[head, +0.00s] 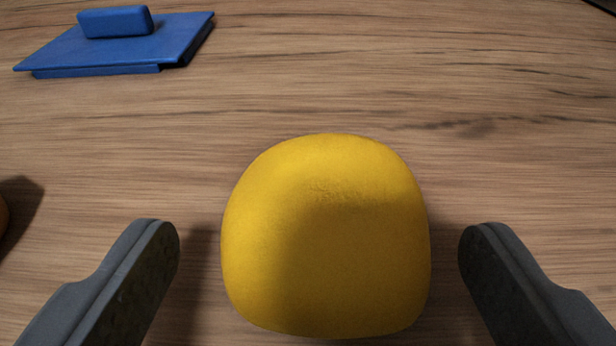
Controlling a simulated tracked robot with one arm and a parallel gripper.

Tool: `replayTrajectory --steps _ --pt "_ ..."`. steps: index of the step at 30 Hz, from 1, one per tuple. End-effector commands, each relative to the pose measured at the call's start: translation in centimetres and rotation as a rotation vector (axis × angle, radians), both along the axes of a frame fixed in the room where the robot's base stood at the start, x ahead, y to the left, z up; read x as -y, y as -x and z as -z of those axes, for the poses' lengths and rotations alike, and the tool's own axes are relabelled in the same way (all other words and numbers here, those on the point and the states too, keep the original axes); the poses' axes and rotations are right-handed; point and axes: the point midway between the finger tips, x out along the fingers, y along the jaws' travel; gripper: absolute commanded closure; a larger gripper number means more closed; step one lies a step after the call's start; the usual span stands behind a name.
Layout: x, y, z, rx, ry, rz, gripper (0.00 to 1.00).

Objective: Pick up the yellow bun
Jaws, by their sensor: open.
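The yellow bun (326,238) is a rounded, slightly squared lump on the wood surface, in the lower middle of the head view. My gripper (318,240) is open, with one dark grey finger to the left of the bun and one to the right. A gap shows between each finger and the bun, and neither finger appears to touch it. The bun's underside is hidden. A shadow falls across its lower part.
A blue lid-like slab with a block handle (120,40) lies at the far left. Part of an orange-brown object (2,215) shows at the left edge, with its shadow. The wood surface (400,70) behind the bun and to the right is clear. A dark thing touches the top right corner.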

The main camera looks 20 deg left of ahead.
Motion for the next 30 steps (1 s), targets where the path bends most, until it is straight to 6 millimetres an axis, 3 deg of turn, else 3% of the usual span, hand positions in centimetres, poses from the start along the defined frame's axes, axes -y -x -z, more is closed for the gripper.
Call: replayTrajectory --steps 4,12,17,30 --pt "-0.41 -1.07 0.36 0.000 0.000 0.000 0.19" --pt "-0.37 -1.20 0.33 0.000 0.000 0.001 0.22" --pt "-0.36 -1.20 0.33 0.000 0.000 0.001 0.66" --pt "-0.29 -1.18 -0.17 0.001 0.001 0.002 0.67"
